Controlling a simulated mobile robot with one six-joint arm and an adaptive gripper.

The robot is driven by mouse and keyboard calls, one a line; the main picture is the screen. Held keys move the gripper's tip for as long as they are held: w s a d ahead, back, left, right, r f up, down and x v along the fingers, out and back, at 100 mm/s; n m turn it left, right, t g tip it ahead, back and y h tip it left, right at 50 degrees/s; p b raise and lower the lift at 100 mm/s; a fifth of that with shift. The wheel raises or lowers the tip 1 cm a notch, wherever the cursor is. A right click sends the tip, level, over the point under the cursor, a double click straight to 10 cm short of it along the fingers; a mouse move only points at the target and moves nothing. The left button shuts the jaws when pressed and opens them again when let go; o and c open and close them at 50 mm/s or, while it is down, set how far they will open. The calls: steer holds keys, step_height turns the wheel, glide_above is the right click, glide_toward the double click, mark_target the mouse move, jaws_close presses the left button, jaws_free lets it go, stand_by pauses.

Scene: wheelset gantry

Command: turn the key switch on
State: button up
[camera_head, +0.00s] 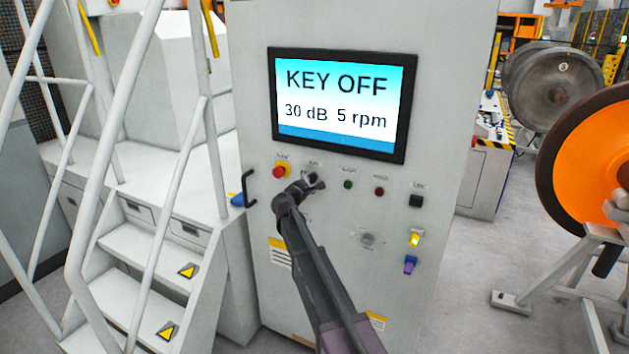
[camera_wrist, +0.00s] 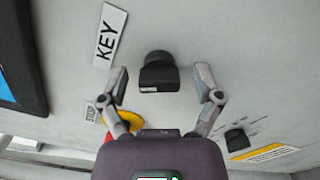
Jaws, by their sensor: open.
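The key switch (camera_wrist: 158,76) is a black knob on the grey cabinet panel, beside a white label that reads KEY in the wrist view. My gripper (camera_wrist: 162,90) is open, with one finger on each side of the knob and a visible gap on both sides. In the head view my gripper (camera_head: 308,184) is at the panel below the screen and hides the key switch. The screen (camera_head: 340,103) reads KEY OFF, 30 dB and 5 rpm.
A red emergency stop (camera_head: 281,171) on yellow sits left of my gripper. Green (camera_head: 348,184) and red (camera_head: 379,191) buttons and a black switch (camera_head: 416,200) are to the right. White stairs with railings (camera_head: 150,255) stand left. An orange wheel (camera_head: 590,150) stands right.

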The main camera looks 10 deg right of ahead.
steer(key=c, duration=1.1)
steer(key=shift+d, duration=0.3)
steer(key=shift+c, duration=0.2)
steer(key=shift+a, duration=0.2)
jaws_close()
